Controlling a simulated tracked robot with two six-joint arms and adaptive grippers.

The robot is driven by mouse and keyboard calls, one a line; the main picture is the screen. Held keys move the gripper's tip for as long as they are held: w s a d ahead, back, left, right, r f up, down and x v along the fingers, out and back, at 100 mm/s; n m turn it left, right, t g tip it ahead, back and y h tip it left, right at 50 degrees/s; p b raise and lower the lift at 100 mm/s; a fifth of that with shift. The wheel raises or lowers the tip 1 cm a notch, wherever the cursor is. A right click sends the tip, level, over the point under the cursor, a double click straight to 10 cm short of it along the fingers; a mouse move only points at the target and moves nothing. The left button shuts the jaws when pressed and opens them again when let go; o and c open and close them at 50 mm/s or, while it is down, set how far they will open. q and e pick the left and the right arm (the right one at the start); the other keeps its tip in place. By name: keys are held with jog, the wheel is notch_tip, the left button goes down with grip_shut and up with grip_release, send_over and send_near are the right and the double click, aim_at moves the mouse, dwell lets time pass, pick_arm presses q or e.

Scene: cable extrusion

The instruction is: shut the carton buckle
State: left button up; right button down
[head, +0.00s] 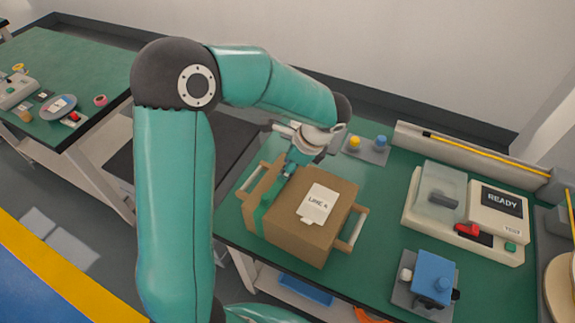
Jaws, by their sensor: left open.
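A brown carton (285,235) with a white label reading LINE 4 (317,203) stands on the green table, with a wooden handle bar (353,228) at its right side. A green strap (262,207) runs over the carton's left part and down its front. My left gripper (289,170) is open at the carton's top, over the far part of the strap. Its fingertips are small and partly merge with the strap, so I cannot tell whether they touch it. The buckle is not clear to me; the gripper may cover it. My right gripper is not in view.
Right of the carton is a machine with a READY screen (501,202) and a clear cover (442,188). A blue device (433,275) stands near the front edge. A small tray with yellow and blue knobs (368,150) lies behind. Another green table (70,70) is at far left.

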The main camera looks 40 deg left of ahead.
pick_arm(q)
jog(key=shift+f, duration=0.25)
jog(key=shift+a, duration=0.1)
grip_shut()
jog(key=shift+f+b, duration=0.15)
jog(key=shift+b, duration=0.3)
jog(key=t+b, duration=0.1)
jog(key=b, duration=0.1)
jog(key=t+b, duration=0.1)
jog(key=b, duration=0.1)
jog(key=shift+s+f+b, duration=0.4)
jog(key=shift+s+d+r+n+y, duration=0.1)
jog(key=shift+d+n+y, duration=0.1)
jog(key=shift+n+y, duration=0.1)
